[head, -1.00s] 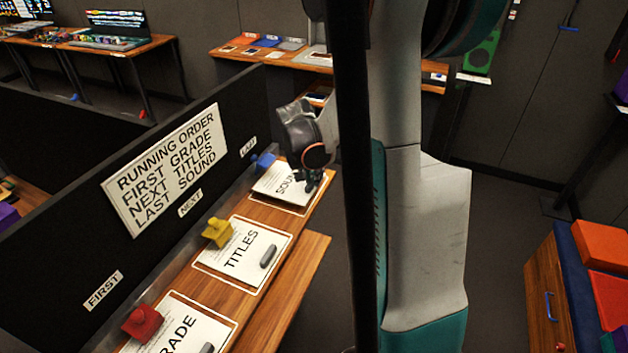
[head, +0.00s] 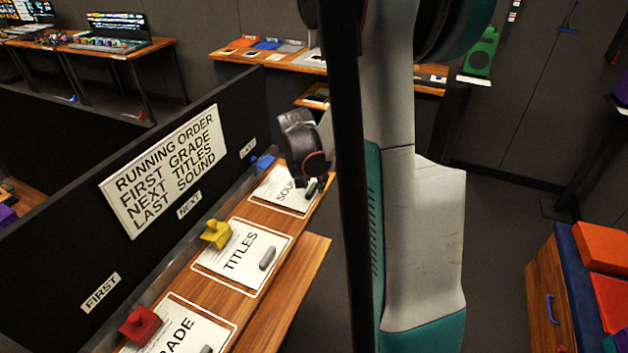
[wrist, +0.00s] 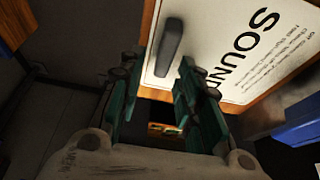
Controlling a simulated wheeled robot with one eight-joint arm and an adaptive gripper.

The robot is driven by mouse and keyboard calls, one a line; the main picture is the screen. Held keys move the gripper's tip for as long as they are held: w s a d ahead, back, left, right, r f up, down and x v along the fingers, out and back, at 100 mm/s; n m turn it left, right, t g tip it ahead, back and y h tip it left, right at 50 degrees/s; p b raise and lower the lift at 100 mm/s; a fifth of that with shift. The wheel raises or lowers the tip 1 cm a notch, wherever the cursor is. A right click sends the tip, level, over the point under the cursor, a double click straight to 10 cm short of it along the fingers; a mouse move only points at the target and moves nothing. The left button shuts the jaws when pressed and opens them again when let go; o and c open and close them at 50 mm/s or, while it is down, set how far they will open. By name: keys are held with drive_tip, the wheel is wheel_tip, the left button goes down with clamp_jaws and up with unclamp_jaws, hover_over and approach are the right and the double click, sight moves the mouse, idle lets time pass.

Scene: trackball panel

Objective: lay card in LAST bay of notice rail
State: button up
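The white SOUND card (head: 283,190) lies flat in the far bay of the notice rail (head: 226,290), by the partly hidden LAST label (head: 248,149) and the blue clip (head: 263,162). Its grey grip bar (head: 312,188) shows. In the wrist view the SOUND card (wrist: 240,50) lies beyond my fingers, with its grip bar (wrist: 169,46) apart from them. My gripper (wrist: 157,75) is open and empty, its two teal fingers spread. In the head view my wrist is beside the card and the fingertips are hidden.
The TITLES card (head: 243,255) lies in the NEXT bay with a yellow clip (head: 216,234). The GRADE card (head: 180,330) lies in the FIRST bay with a red clip (head: 140,325). A sign (head: 165,170) hangs on the dark panel. A cabinet (head: 548,290) stands at right.

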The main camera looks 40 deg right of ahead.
drive_tip(key=p+v, duration=0.2)
drive_tip(key=v, duration=1)
drive_tip(key=shift+p, duration=0.35)
drive_tip(key=shift+s, duration=0.1)
